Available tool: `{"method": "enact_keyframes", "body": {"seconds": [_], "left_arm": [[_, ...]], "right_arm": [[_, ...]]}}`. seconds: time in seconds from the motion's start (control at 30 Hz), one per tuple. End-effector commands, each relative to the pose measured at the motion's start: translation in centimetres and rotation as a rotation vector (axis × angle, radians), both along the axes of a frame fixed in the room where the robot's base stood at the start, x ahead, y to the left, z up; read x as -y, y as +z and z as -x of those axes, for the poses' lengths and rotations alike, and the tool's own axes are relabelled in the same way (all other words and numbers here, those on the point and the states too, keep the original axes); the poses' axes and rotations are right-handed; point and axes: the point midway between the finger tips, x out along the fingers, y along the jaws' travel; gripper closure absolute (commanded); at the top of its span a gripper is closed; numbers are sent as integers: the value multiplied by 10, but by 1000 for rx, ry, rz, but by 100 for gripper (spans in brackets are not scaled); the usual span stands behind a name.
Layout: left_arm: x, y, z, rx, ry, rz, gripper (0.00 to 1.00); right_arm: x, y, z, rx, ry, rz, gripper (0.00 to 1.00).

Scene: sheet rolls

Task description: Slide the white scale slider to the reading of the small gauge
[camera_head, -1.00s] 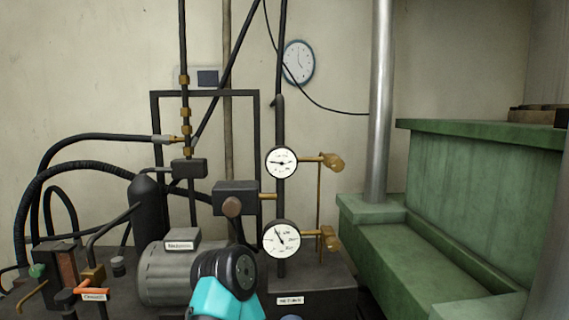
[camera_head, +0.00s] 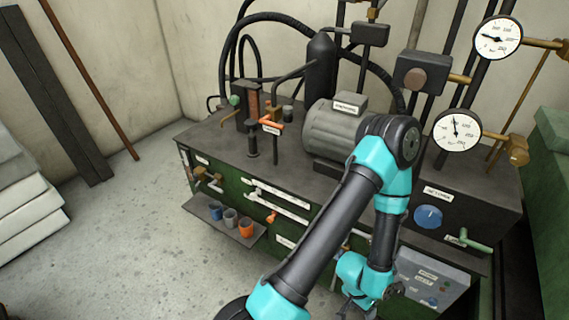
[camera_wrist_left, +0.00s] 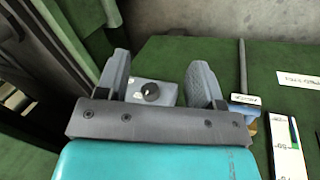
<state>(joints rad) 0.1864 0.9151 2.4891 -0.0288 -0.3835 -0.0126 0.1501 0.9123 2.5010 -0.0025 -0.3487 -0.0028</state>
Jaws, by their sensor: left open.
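Two round white gauges stand on the bench at the upper right: the upper gauge (camera_head: 497,38) looks slightly smaller than the lower gauge (camera_head: 457,131). The upper needle points left; its numbers are too small to read. Long white strips (camera_head: 280,196) run along the bench front. In the left wrist view a white marked scale (camera_wrist_left: 288,148) lies at the right edge; I cannot make out its slider. My left gripper (camera_wrist_left: 160,62) is open and empty, its fingers framing a grey box with a black knob (camera_wrist_left: 150,92), with the scale off to the right. My right gripper is not in view.
A grey motor (camera_head: 338,130) sits on the dark bench top (camera_head: 210,140). A small shelf (camera_head: 205,219) holds several cups. A blue knob (camera_head: 428,217) and green handle (camera_head: 475,243) stick out at the front right.

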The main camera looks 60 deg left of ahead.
Motion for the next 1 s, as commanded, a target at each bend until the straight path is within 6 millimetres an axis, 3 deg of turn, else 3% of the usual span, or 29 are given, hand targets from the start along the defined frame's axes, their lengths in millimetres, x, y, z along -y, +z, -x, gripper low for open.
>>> {"method": "enact_keyframes", "body": {"seconds": [0.17,0.3,0.53,0.77,1.0], "left_arm": [[-41,-17,-22,118,59,-11,39],[-86,-31,-39,244,115,-38,39],[-168,-49,-53,449,204,-109,39],[-256,-59,-43,642,288,-216,39],[-345,-62,-6,828,363,-359,39]], "right_arm": [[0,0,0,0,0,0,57],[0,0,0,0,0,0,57],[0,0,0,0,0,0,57],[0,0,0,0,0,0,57],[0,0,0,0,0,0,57]]}}
